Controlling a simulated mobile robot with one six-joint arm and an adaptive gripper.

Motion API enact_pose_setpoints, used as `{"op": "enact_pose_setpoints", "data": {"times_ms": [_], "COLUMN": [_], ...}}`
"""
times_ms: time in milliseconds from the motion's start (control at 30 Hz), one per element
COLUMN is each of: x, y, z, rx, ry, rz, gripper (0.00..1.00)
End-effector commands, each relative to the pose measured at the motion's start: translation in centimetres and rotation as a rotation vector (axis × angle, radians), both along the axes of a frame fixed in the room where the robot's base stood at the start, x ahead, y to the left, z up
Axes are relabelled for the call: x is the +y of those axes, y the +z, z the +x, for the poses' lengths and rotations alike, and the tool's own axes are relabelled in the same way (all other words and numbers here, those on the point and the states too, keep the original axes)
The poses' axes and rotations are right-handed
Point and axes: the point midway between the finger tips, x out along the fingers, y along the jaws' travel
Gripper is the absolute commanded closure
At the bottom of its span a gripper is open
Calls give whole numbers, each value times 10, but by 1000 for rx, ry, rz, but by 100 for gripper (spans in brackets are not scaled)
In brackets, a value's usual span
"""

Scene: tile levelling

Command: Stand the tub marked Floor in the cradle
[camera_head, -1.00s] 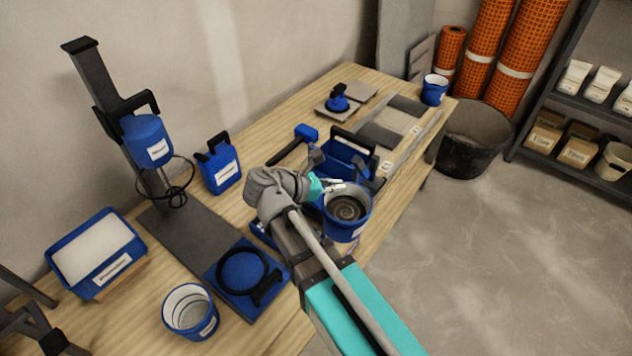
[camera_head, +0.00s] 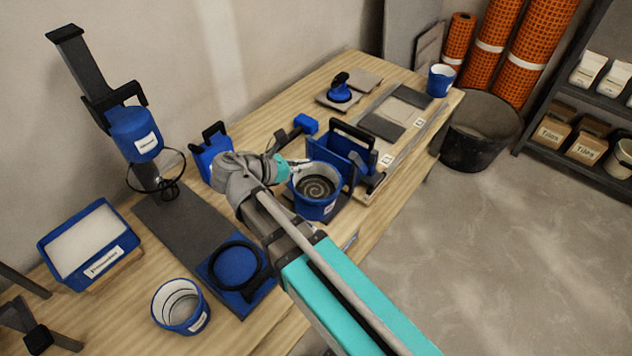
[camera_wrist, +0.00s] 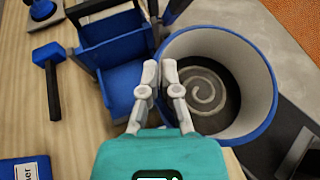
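A blue tub (camera_head: 318,207) with a white inside and grey, spiral-marked contents is upright near the table's front edge; it also shows in the wrist view (camera_wrist: 262,75). Its label is too small to read. My gripper (camera_head: 298,163) is at its far-left rim, with the fingers (camera_wrist: 162,75) close together on the rim. I cannot tell how far the tub is above the surface. A second blue tub (camera_head: 181,307), apparently empty, stands at the front left, its label unreadable. A blue base with a black ring (camera_head: 245,296), perhaps the cradle, lies between that tub and my arm.
A blue caddy (camera_head: 352,150) stands close behind the held tub. A blue tray (camera_head: 90,243) is at far left.

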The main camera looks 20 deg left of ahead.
Motion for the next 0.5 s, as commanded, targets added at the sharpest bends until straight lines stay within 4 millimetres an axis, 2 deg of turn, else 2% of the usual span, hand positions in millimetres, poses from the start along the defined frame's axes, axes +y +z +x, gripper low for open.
{"op": "enact_pose_setpoints", "data": {"times_ms": [500], "x": [3], "y": [7], "z": [-2], "rx": [3], "ry": [4], "rz": [-7], "gripper": [100]}}
